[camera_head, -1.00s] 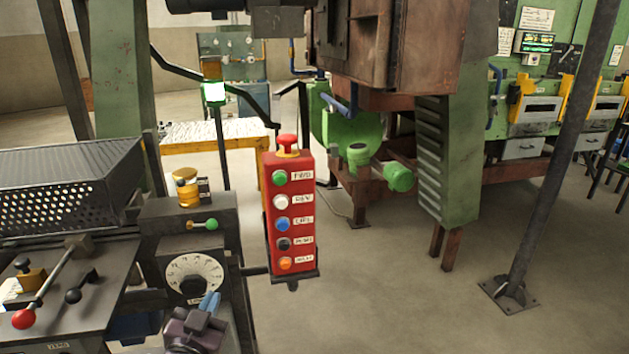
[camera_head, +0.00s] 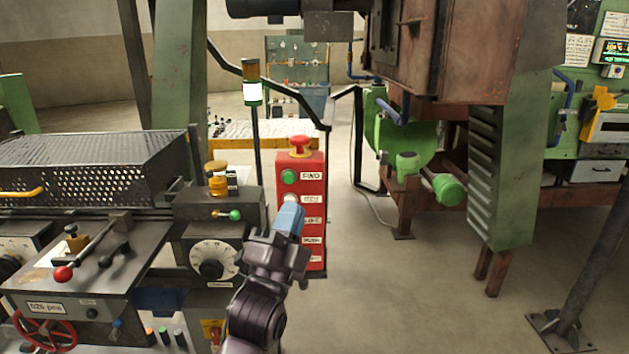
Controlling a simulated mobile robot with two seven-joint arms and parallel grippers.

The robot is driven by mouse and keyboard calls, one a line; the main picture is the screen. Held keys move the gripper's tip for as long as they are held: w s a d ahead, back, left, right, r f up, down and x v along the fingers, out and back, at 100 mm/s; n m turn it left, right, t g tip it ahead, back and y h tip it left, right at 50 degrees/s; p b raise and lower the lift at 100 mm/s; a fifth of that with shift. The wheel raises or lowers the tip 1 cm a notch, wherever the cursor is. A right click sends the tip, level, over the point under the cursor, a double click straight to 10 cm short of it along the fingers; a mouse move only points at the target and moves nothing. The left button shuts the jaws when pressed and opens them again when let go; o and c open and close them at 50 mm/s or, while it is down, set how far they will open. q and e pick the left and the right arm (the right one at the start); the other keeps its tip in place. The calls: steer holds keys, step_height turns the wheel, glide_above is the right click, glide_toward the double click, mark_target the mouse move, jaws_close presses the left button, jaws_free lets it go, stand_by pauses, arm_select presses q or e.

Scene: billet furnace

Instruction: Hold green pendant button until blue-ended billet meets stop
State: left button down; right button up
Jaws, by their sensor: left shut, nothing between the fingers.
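The red pendant (camera_head: 315,262) stands upright in the middle of the head view, with a red mushroom knob on top. Its green button (camera_head: 289,176) is the uppermost of the column and shows uncovered. The white button below it shows partly. My left gripper (camera_head: 290,215), with blue fingertips, is shut and empty in front of the pendant, below the green button. It hides the lower buttons. I cannot tell whether its tips touch the pendant. The blue-ended billet and the stop are not in view. My right gripper is not in view.
A black machine with a perforated cover (camera_head: 95,165) and a dial (camera_head: 212,259) stands left of the pendant. A stack light (camera_head: 252,92) rises behind it. Green and rusty machinery (camera_head: 498,150) is at the right. The floor right of the pendant is clear.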

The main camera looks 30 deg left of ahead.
mark_target(289, 178)
arm_select(q)
steer(key=shift+s+a+m, duration=0.15)
steer(key=shift+a+m, duration=0.2)
steer(key=shift+m, duration=0.45)
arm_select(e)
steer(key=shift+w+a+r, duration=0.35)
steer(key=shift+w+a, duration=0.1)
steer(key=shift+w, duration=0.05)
arm_select(q)
steer(key=shift+w+a+r+b, duration=0.15)
steer(key=shift+w+a, duration=0.6)
steer(key=shift+w, duration=0.5)
steer(key=shift+w+a+f+b, duration=0.1)
steer(key=shift+w+a+b, duration=0.1)
steer(key=shift+w+a, duration=0.8)
steer(key=shift+w+a+r+b, duration=0.15)
steer(key=shift+w+a, duration=0.35)
steer(key=shift+w, duration=0.95)
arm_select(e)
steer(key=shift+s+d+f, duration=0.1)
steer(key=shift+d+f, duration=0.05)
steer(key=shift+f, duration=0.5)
arm_select(q)
steer(key=shift+f, duration=0.1)
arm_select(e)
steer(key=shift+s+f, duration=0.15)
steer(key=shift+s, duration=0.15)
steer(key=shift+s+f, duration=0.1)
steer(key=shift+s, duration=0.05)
